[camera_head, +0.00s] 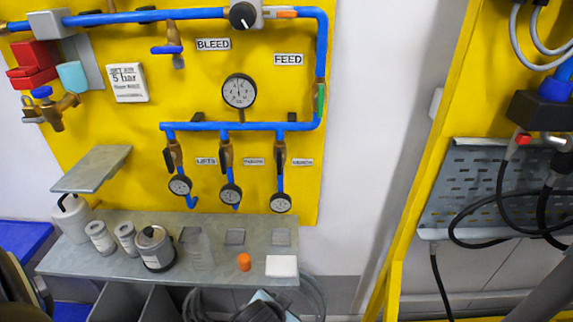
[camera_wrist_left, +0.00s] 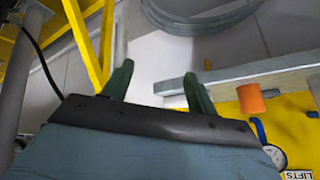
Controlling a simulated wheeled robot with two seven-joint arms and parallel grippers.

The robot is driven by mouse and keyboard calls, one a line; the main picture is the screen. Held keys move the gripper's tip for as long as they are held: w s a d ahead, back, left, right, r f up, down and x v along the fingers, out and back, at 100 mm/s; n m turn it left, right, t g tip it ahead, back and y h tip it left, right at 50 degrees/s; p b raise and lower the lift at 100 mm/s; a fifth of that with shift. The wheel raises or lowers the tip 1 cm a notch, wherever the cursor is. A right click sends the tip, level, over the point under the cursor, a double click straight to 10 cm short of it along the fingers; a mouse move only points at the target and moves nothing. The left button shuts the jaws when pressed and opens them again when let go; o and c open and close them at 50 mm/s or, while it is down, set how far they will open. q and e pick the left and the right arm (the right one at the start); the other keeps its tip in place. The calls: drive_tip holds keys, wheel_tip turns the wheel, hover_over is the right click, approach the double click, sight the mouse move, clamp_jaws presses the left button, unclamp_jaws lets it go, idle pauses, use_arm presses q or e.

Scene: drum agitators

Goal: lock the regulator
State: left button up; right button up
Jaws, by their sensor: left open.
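The regulator (camera_head: 243,15) is the grey block with a round black knob on the blue pipe at the top of the yellow panel in the head view. Its knob carries a white mark. A small orange piece (camera_head: 284,14) sticks out on its right side. My left gripper (camera_wrist_left: 158,82) shows in the left wrist view with its two green fingers apart and nothing between them. It is away from the regulator, which is not in that view. The fingers point towards the shelf edge and the white wall. My right gripper is in neither view.
A grey shelf (camera_head: 100,262) under the panel holds several containers, an orange cylinder (camera_head: 244,262) and a white block (camera_head: 281,266). A large gauge (camera_head: 239,91) and 3 small gauges hang below the regulator. A yellow frame (camera_head: 420,170) stands right, beyond bare wall.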

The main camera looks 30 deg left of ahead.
use_arm(q)
drive_tip(key=w+a+r+n+t+y+p, duration=0.1)
drive_tip(key=w+r+t, duration=0.15)
drive_tip(key=r, duration=0.75)
drive_tip(key=w+a+r+n+t+y+p, duration=0.1)
drive_tip(key=w+r, duration=0.2)
drive_tip(key=r, duration=0.7)
drive_tip(key=n+t+y+p, duration=0.1)
drive_tip(key=n+t+y, duration=0.5)
drive_tip(key=t+y, duration=0.25)
approach(287, 16)
drive_tip(key=p+x, duration=0.5)
drive_tip(key=x, duration=0.3)
drive_tip(key=shift+w+a+r, duration=0.3)
drive_tip(key=shift+w+a, duration=0.1)
drive_tip(key=shift+w, duration=0.15)
drive_tip(key=c, duration=1)
drive_tip(key=shift+h, duration=0.25)
